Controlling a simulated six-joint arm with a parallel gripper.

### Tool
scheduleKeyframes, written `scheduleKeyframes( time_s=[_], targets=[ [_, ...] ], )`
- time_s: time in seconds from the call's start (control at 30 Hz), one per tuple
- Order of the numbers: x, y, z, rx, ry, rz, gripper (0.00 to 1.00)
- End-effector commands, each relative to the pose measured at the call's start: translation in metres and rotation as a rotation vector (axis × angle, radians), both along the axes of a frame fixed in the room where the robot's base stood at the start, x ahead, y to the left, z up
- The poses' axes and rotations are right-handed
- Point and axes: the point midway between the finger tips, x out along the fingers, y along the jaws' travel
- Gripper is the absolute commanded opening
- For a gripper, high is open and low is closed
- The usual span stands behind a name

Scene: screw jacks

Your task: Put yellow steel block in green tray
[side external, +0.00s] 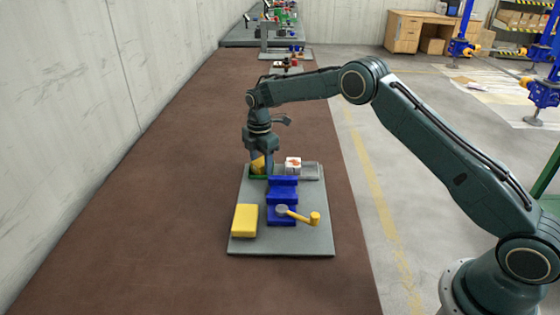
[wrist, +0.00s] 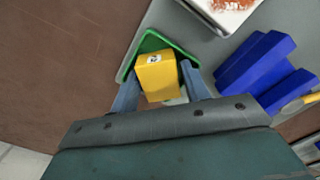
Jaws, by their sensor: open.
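A yellow block (wrist: 158,75) with a small dark mark on its top end is over or in the green tray (wrist: 125,70) in the wrist view. I cannot tell whether it rests on the tray floor. My gripper (wrist: 161,85) is open, with one finger on each side of the block. In the side view my gripper (side external: 263,160) points down at the tray (side external: 257,177), and the yellow block (side external: 258,165) is partly hidden behind it.
A blue vise-like screw jack (side external: 283,190) with a yellow handle (side external: 300,217) stands on the grey plate (side external: 310,243). A flat yellow piece (side external: 244,220) lies at the plate's front left. Brown table surrounds the plate.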

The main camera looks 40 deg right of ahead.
Motion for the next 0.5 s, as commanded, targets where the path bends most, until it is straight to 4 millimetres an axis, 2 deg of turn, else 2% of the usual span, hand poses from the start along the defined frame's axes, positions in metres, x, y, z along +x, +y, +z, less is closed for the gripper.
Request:
scheduleKeyframes(
  time_s=[0.27, 0.5],
  targets=[
    [0.001, 0.000, 0.018, 0.000, -0.003, 0.000, 0.46],
    [0.001, 0.000, 0.052, 0.000, -0.005, 0.000, 0.46]
  ],
)
